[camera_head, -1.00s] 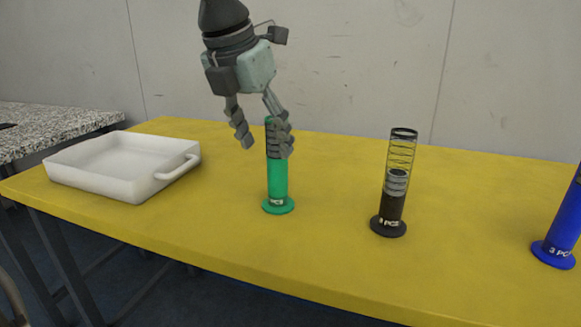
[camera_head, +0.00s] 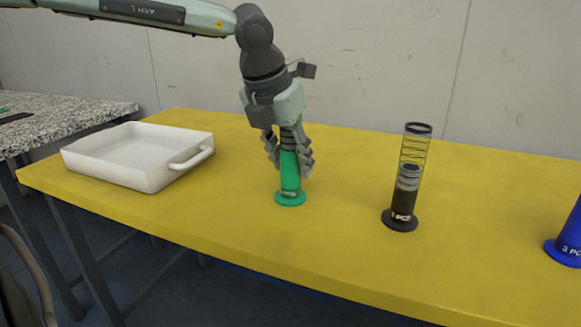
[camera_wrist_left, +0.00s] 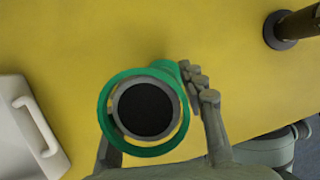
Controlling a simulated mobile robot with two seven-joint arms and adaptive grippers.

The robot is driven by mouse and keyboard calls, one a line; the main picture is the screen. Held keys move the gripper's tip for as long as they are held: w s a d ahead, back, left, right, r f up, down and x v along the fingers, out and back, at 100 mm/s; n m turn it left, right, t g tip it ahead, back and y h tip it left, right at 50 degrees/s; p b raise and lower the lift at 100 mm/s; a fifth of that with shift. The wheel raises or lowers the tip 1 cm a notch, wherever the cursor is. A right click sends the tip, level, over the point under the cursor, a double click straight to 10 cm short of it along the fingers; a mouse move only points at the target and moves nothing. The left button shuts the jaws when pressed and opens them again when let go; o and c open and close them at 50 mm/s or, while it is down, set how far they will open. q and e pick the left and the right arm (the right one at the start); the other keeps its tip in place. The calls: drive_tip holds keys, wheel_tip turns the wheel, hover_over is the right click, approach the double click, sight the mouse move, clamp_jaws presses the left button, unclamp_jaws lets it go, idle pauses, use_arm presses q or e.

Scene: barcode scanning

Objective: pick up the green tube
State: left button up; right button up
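The green tube (camera_head: 290,174) stands upright on the yellow table, with its round green base (camera_head: 290,198) flat on the top. My left gripper (camera_head: 289,163) points down over it, one finger on each side of its upper part. The fingers look open around the tube, and contact is not clear. In the left wrist view the green tube (camera_wrist_left: 113,83) is seen from above as a green ring with a grey and black round piece inside. The right-hand finger of my left gripper shows beside it, and the other finger is mostly hidden behind the tube.
A white tray (camera_head: 128,178) with a handle sits to the left on the yellow table (camera_head: 225,220). A black tube (camera_head: 402,203) stands to the right, and a blue tube (camera_head: 570,240) is cut off at the right edge. A speckled counter (camera_head: 70,115) stands at far left.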

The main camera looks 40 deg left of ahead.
sight(290, 134)
use_arm(q)
clamp_jaws()
drive_tip(key=shift+r, duration=0.1)
drive_tip(key=shift+r, duration=0.1)
drive_tip(key=shift+r, duration=0.3)
wheel_tip(290, 134, up, 4)
drive_tip(key=shift+a+f, duration=0.1)
drive_tip(key=shift+f, duration=0.05)
drive_tip(key=s+a+r, duration=0.4)
drive_tip(key=a+r, duration=0.2)
drive_tip(key=a, duration=0.4)
drive_tip(key=shift+s+a+r, duration=0.2)
drive_tip(key=shift+s+r, duration=0.1)
drive_tip(key=shift+s, duration=0.05)
